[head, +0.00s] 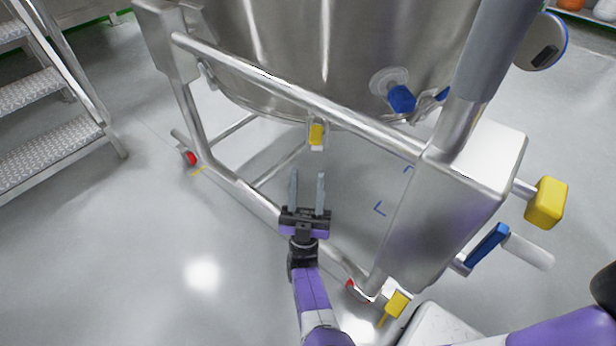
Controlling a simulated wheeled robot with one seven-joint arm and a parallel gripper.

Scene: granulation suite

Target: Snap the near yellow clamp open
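A small yellow clamp (316,133) sits on a metal bracket below the long upper rail, at the lower edge of the steel vessel (300,50). I cannot tell from this view whether it is latched. My gripper (307,176) is open and empty, with its two grey fingers apart and pointing away from me. In the picture the fingertips lie just below the clamp, with a gap between them and it. The depth of that gap is unclear.
A steel box (455,205) with a yellow knob (546,203) and blue lever (487,245) stands right. A yellow pedal (397,305) is below. Steps (45,95) stand left; floor at lower left is clear.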

